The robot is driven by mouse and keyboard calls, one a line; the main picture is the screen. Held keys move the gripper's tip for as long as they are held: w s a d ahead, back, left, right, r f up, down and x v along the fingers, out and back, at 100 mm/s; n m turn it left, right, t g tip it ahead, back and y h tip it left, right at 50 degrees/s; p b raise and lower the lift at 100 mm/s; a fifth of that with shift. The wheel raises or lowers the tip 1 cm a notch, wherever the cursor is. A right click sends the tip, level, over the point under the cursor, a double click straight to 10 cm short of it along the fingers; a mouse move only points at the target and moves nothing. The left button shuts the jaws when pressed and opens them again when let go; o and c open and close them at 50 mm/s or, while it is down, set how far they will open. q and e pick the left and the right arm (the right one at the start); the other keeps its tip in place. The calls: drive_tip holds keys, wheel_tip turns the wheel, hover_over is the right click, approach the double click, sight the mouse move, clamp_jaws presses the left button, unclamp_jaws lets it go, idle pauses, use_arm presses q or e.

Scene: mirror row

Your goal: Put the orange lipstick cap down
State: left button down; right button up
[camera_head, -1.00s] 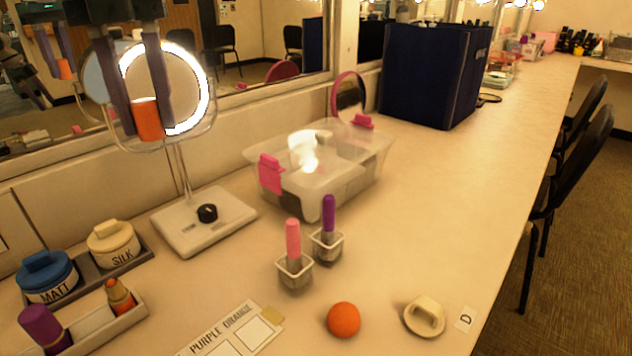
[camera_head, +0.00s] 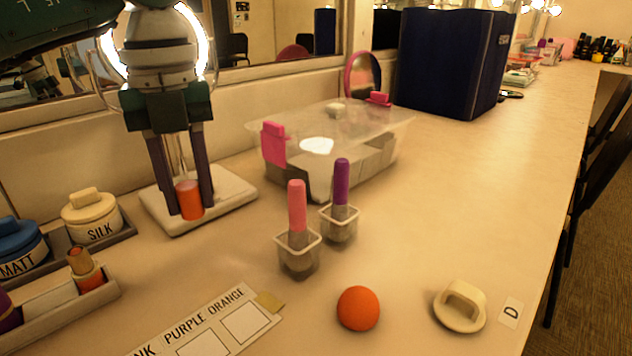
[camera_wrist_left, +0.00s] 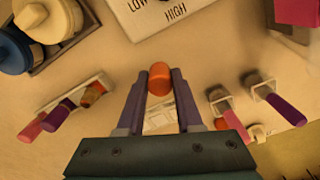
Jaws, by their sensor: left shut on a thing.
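The orange lipstick cap (camera_head: 189,202) is a short upright orange cylinder. My left gripper (camera_head: 188,208) is shut on it, one finger on each side. In the head view it overlaps the white base of the lit mirror; I cannot tell its exact height above the counter. It also shows between the fingertips in the left wrist view (camera_wrist_left: 160,78). The orange lipstick (camera_head: 86,272) stands uncapped in a tray (camera_head: 112,285) at lower left. A card strip (camera_head: 215,325) marked with PURPLE and ORANGE lies on the counter. My right gripper is not in view.
Pink (camera_head: 297,208) and purple (camera_head: 341,182) lipsticks stand in clear holders mid-counter. An orange ball (camera_head: 358,309), a cream handled lid (camera_head: 461,306) and a D label (camera_head: 511,311) lie at front right. A clear bin (camera_head: 385,130) and jars (camera_head: 91,214) stand behind.

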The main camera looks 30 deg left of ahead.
sight(202, 247)
use_arm(q)
wheel_tip(202, 247, down, 5)
drive_tip(key=shift+f+b, duration=0.1)
drive_tip(key=shift+b, duration=0.4)
drive_tip(key=c, duration=0.6)
unclamp_jaws()
drive_tip(key=shift+o, duration=0.2)
